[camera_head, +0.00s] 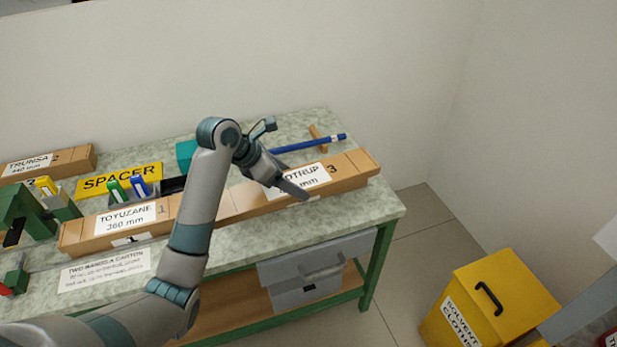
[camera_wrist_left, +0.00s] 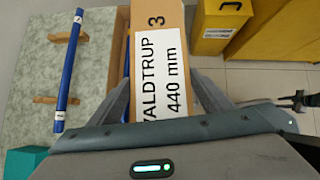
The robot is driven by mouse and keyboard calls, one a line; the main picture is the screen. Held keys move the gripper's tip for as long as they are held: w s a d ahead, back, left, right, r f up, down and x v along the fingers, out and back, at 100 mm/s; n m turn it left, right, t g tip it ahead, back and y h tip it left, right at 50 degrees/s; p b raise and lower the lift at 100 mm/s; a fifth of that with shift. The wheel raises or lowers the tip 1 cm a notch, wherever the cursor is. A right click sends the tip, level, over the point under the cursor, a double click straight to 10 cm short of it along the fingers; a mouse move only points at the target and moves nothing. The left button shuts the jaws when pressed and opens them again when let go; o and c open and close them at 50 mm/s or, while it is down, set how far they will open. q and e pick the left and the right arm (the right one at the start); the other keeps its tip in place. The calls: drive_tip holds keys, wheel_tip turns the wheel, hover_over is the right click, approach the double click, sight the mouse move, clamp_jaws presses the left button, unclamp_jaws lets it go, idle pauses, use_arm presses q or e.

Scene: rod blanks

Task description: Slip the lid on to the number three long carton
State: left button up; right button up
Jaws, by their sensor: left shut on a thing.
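The long cardboard lid (camera_head: 343,169) bears a white label and the number 3. In the left wrist view the lid (camera_wrist_left: 156,18) reads VALDTRUP 440 mm. My left gripper (camera_head: 296,194) is shut on the lid, one finger on each side, and it also shows in the left wrist view (camera_wrist_left: 160,95). The lid lies along the number three long carton (camera_head: 262,207) near the bench's right end. In the wrist view, a strip of brown and blue shows along the lid's left edge. I cannot tell whether the lid is seated.
A blue rod (camera_head: 300,145) lies on wooden rests behind the carton. The closed TOYUZANE carton (camera_head: 85,240), numbered 1, lies to the left, before the yellow SPACER sign (camera_head: 120,177). A yellow solvent bin (camera_head: 490,300) stands on the floor at right.

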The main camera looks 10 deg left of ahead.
sight(280, 199)
use_arm(q)
drive_tip(key=shift+s+a+r, duration=0.1)
drive_tip(key=shift+s+r, duration=0.05)
drive_tip(key=s+r, duration=0.1)
drive_tip(key=s, duration=0.1)
drive_tip(key=s+r, duration=0.2)
drive_tip(key=s, duration=0.1)
drive_tip(key=shift+s+a+r, duration=0.35)
drive_tip(key=shift+a, duration=0.05)
drive_tip(key=s+r+m, duration=0.1)
drive_tip(key=s+r, duration=0.2)
drive_tip(key=s, duration=0.7)
drive_tip(key=shift+s+d+g, duration=0.15)
drive_tip(key=shift+d+g, duration=0.1)
drive_tip(key=shift+g, duration=0.05)
drive_tip(key=shift+a+r, duration=0.1)
